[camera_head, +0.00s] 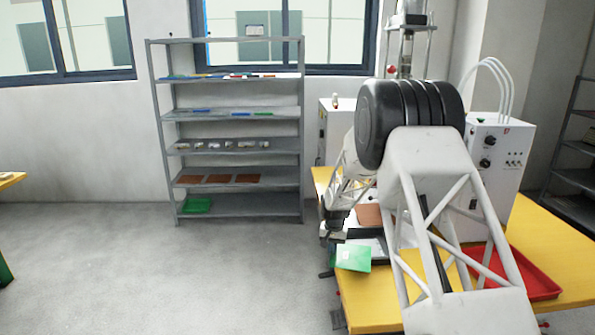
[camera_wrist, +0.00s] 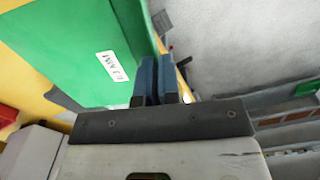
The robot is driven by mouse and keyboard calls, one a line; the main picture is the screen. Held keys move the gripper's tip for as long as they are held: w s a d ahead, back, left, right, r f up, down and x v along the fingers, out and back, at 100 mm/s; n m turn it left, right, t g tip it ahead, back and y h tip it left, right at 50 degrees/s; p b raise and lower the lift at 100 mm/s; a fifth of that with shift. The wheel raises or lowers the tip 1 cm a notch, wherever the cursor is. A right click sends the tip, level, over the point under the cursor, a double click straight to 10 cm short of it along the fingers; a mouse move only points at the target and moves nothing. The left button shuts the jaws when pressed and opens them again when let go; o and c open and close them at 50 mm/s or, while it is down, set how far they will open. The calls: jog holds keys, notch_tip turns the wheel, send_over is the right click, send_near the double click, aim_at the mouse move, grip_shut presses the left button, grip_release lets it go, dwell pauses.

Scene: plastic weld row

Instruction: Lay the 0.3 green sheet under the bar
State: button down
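A green sheet (camera_head: 353,257) is at the left edge of the yellow table, beside my gripper (camera_head: 331,262). In the wrist view the green sheet (camera_wrist: 85,45) fills the upper left and carries a white label too small to read surely. My gripper (camera_wrist: 158,82) shows two blue-padded fingers close together at the sheet's edge, and it appears shut on the sheet. A press-like column (camera_head: 405,45) stands behind my arm. I cannot make out the bar; my arm hides much of the table.
A dark tray or frame (camera_head: 366,235) and a brown sheet (camera_head: 372,214) lie on the yellow table (camera_head: 372,312). A red tray (camera_head: 535,275) is at right, before a white control box (camera_head: 497,165). A grey shelf (camera_head: 235,210) stands behind open floor, with more green on its bottom level.

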aim_at(359, 259)
jog(key=shift+d, duration=0.1)
jog(key=shift+s+d+r+n, duration=0.1)
jog(key=shift+s+d+n, duration=0.15)
jog(key=shift+d+n, duration=0.3)
jog(key=shift+s+d+r+n, duration=0.1)
jog(key=shift+s+d+n, duration=0.15)
jog(key=shift+d+n, duration=0.25)
jog(key=s+d+n, duration=0.1)
jog(key=d+n, duration=0.1)
jog(key=s+d+n, duration=0.1)
jog(key=d+n, duration=0.1)
jog(key=n, duration=0.1)
jog(key=s+d+r+n, duration=0.1)
jog(key=d+n, duration=0.1)
jog(key=shift+s+d+n, duration=0.25)
jog(key=shift+d, duration=0.15)
jog(key=s+d+r+n, duration=0.1)
jog(key=s+d+n, duration=0.5)
jog(key=d+n, duration=0.3)
jog(key=shift+s+d+n, duration=0.2)
jog(key=shift+s+n, duration=0.1)
jog(key=shift+n, duration=1.1)
jog(key=shift+r, duration=0.1)
jog(key=w+d+f, duration=0.1)
jog(key=w+d, duration=0.2)
jog(key=w, duration=1.1)
jog(key=shift+w+d+f, duration=0.15)
jog(key=shift+w+f, duration=0.05)
jog(key=shift+w, duration=0.15)
jog(key=shift+w, duration=0.1)
